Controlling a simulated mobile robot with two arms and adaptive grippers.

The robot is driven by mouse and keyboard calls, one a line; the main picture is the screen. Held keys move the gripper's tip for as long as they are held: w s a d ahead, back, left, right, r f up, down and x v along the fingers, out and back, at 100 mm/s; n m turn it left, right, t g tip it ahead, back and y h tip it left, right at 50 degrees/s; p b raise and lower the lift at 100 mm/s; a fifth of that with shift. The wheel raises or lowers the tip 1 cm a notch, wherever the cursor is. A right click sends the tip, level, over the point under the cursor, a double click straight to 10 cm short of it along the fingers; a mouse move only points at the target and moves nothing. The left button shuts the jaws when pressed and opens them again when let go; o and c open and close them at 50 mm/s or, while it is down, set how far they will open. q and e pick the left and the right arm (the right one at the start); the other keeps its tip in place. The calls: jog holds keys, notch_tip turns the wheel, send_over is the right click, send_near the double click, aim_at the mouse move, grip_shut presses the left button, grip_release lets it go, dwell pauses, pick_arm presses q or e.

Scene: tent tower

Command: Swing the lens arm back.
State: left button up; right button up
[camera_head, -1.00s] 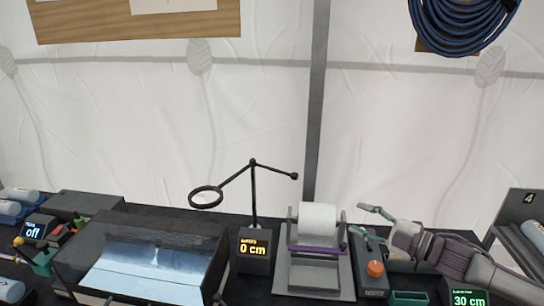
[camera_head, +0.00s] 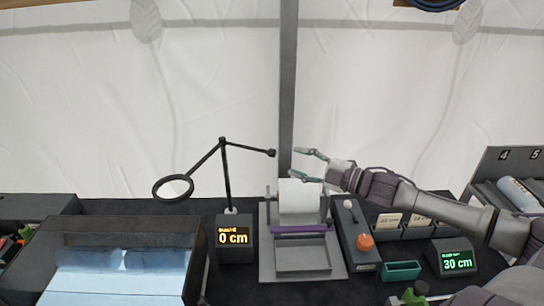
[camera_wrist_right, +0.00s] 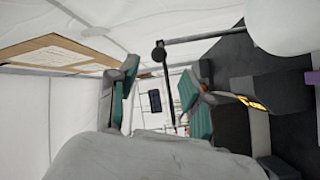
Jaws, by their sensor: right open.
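The lens arm (camera_head: 245,147) is a thin black rod on an upright post. A ring lens (camera_head: 173,188) hangs at its left end and a small dark knob (camera_head: 272,153) sits at its right end. The stand's base (camera_head: 235,238) shows "0 cm" in orange. My right gripper (camera_head: 303,164) is open and empty, in from the right, its fingers pointing left toward the knob; a gap shows between them. My left gripper is not in view.
A white roll (camera_head: 299,196) in a grey holder stands below my right gripper. Right of it are a box with an orange knob (camera_head: 365,242), a teal tray (camera_head: 402,271) and a green "30 cm" display (camera_head: 456,261). A glass-fronted case (camera_head: 115,262) fills the left.

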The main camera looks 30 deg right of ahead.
aim_at(275, 154)
jog(key=x, duration=0.2)
jog(key=shift+w+a+r, duration=0.15)
jog(key=shift+w+r, duration=0.05)
jog(key=shift+w, duration=0.1)
jog(key=shift+p+x, duration=0.45)
jog(key=shift+x, duration=1)
jog(key=shift+p+x, duration=0.6)
jog(key=shift+x, duration=0.75)
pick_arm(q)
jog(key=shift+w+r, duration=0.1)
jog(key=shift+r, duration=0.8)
pick_arm(e)
jog(key=shift+f, duration=0.15)
grip_shut()
